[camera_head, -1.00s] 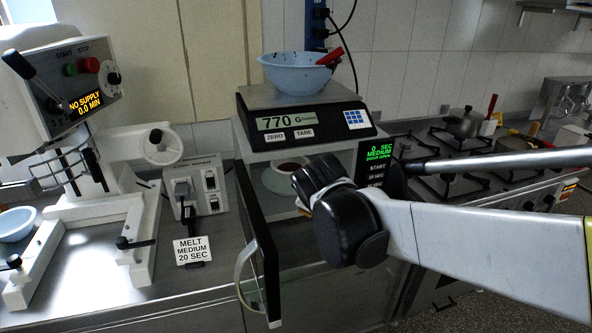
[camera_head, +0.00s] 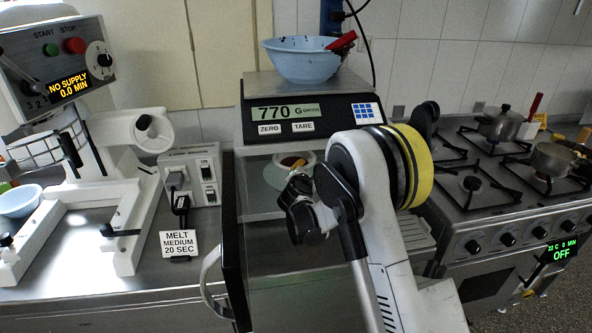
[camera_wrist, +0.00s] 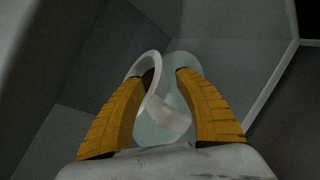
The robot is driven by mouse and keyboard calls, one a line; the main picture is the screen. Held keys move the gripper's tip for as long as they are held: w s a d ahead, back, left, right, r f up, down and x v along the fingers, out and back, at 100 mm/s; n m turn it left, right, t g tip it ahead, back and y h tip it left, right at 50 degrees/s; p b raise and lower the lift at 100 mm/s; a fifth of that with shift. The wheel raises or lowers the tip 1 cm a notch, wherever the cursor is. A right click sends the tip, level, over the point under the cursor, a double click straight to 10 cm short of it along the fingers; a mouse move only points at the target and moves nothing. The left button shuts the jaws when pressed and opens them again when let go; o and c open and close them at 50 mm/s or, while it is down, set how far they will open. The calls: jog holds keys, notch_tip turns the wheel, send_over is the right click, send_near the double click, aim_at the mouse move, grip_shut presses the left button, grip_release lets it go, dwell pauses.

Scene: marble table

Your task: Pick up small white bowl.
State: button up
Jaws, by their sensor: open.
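The small white bowl (camera_wrist: 172,120) is in the wrist view, with something dark red inside it. It looks tilted in that view and lies over a pale, greenish round plate (camera_wrist: 180,62). My gripper (camera_wrist: 157,76) is open, its two yellow finger pads on either side of the bowl; I cannot tell whether either touches it. In the head view the bowl (camera_head: 308,157) shows only partly inside the open microwave (camera_head: 238,255), behind my gripper (camera_head: 298,185). My wrist and arm hide its lower right side.
The scale (camera_head: 310,106) reading 770 sits on the microwave, with a light blue bowl (camera_head: 300,68) and red-handled tool on it. The microwave door is open at the left. A white machine (camera_head: 130,190) stands left; a stove (camera_head: 480,185) stands right.

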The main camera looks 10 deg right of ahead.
aim_at(310, 165)
jog(key=b+x, duration=0.3)
jog(key=x, duration=0.4)
jog(key=shift+w+d, duration=0.2)
jog(key=shift+w, duration=0.15)
jog(key=shift+r, duration=0.1)
grip_shut()
